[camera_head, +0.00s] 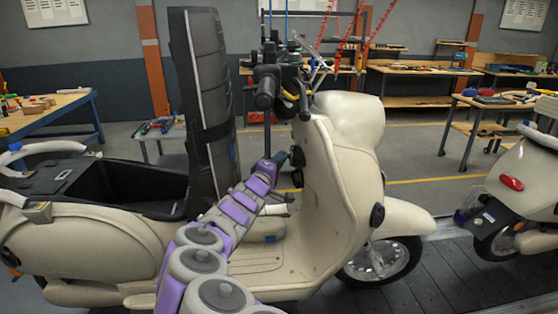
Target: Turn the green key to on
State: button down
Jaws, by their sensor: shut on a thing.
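A cream scooter (338,170) stands side-on in the middle of the view, its front to the right. My gripper (295,156) is at the inner side of its front shield, below the handlebar (268,82). The gripper is small, dark and partly hidden by my purple and grey arm. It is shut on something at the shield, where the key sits. The green key itself is hidden by the gripper, so its angle cannot be told.
The scooter's seat (205,90) stands raised over the open storage bay (125,190), left of my arm. Another scooter (530,190) stands at the right on the dark slat conveyor (440,270). Workbenches (425,70) line the back.

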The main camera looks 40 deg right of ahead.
jog(key=shift+w+f+m+h, duration=0.1)
jog(key=shift+f+m+h, duration=0.15)
jog(key=shift+m+h, duration=0.5)
